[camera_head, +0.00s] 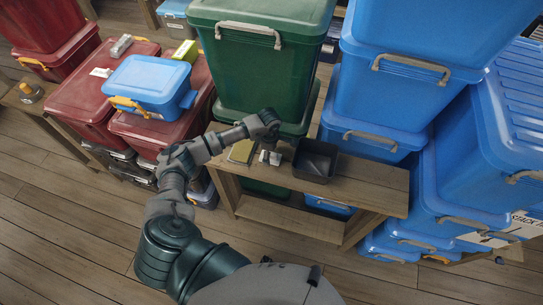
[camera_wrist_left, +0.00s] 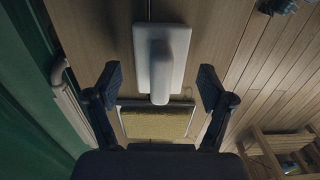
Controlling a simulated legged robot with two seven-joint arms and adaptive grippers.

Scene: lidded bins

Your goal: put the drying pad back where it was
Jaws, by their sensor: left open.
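A flat olive-yellow pad (camera_head: 242,152) with a pale edge, which looks like the drying pad, lies on the wooden bench in front of the green bin. It also shows in the left wrist view (camera_wrist_left: 155,125), low between my fingers. Beside it lies a pale flat piece with a raised handle (camera_wrist_left: 163,60), seen small in the head view (camera_head: 274,158). My left gripper (camera_head: 268,121) is over the bench. Its fingers (camera_wrist_left: 160,97) are spread on either side of the handle's near end and the pad's far edge, holding nothing. My right gripper is in no view.
A dark open tray (camera_head: 315,160) stands on the wooden bench (camera_head: 372,187), right of the pale piece. The green bin (camera_head: 262,60) rises close behind. Blue bins (camera_head: 405,75) crowd the right; red bins (camera_head: 88,98) stand left. The bench's right end is clear.

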